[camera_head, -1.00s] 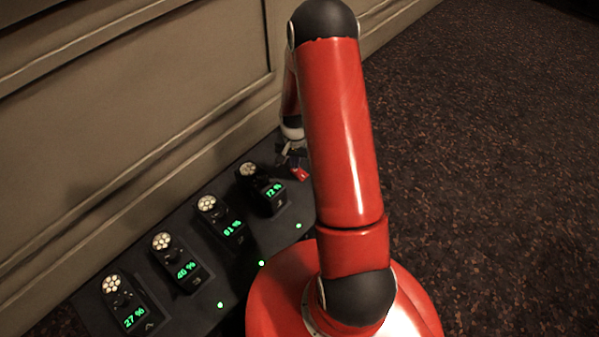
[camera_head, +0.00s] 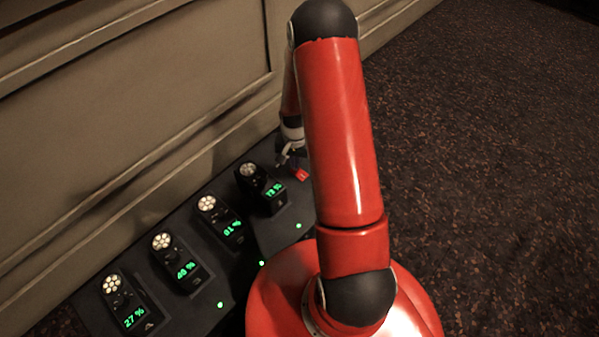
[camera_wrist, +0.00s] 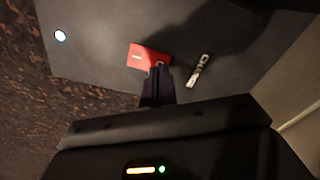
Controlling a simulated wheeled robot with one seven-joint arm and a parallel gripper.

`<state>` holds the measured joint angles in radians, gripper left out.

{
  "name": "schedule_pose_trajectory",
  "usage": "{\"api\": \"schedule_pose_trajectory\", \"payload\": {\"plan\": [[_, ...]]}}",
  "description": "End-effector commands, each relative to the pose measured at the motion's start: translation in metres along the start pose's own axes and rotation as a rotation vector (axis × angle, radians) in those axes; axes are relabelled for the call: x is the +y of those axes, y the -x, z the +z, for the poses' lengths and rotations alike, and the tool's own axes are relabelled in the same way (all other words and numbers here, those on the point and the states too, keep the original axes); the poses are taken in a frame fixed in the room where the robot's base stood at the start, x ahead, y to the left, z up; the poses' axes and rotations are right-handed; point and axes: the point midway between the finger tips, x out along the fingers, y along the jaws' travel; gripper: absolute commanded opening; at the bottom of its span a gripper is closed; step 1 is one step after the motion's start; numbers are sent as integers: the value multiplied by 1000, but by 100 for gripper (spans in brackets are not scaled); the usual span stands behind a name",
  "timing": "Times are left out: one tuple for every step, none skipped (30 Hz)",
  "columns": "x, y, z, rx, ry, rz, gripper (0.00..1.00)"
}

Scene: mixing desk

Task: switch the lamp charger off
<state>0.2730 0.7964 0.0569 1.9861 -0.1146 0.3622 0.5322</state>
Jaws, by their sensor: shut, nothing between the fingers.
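A red switch (camera_head: 301,175) sits at the far right end of the dark charger panel (camera_head: 205,265). My gripper (camera_head: 290,158) is shut and empty, pointing down at the switch. In the wrist view its fingertips (camera_wrist: 158,72) are at the switch's lower right edge. I cannot tell whether they touch it. Several lamps with round white heads stand in a row on the panel, the nearest to the switch being the far right lamp (camera_head: 262,188).
The lamps show green percentages. Green lights (camera_head: 298,226) glow along the panel's front edge. A panelled wall (camera_head: 130,110) runs close behind the panel. Dark floor (camera_head: 480,180) to the right is clear.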

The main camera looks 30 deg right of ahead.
Motion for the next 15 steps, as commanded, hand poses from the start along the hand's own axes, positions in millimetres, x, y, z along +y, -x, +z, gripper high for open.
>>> {"api": "schedule_pose_trajectory", "payload": {"plan": [[0,-1,0,0,0,0,0],[0,-1,0,0,0,0,0],[0,-2,0,0,0,0,0],[0,-2,0,0,0,0,0],[0,-3,0,0,0,0,0],[0,-4,0,0,0,0,0],[0,-4,0,0,0,0,0],[0,-4,0,0,0,0,0],[0,-5,0,0,0,0,0],[0,-6,0,0,0,0,0],[0,-6,0,0,0,0,0],[0,-7,0,-1,0,0,0],[0,-7,0,0,0,0,0],[0,-8,0,0,0,0,0],[0,-8,0,0,0,0,0]]}}
